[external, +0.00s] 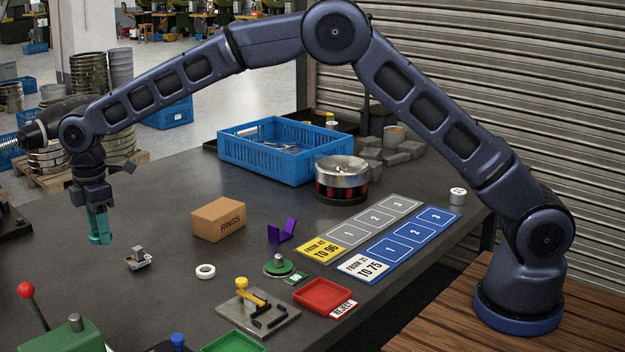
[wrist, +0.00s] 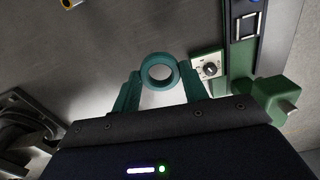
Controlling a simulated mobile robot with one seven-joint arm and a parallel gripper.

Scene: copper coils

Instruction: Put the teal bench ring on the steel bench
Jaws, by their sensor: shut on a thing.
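My gripper (external: 101,240) hangs pointing down at the left end of the dark steel bench (external: 165,220). In the wrist view its two teal fingers (wrist: 160,77) are shut on the teal bench ring (wrist: 159,56), which sits between the fingertips with its hole facing the camera. In the external view the ring is hard to tell apart from the teal fingers. The gripper appears to be above the bench top; the exact gap cannot be told.
A cardboard box (external: 218,219) is farther right. A green machine with a red-knobbed lever (external: 27,291) is at front left. Bare bench lies between the gripper and the box.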

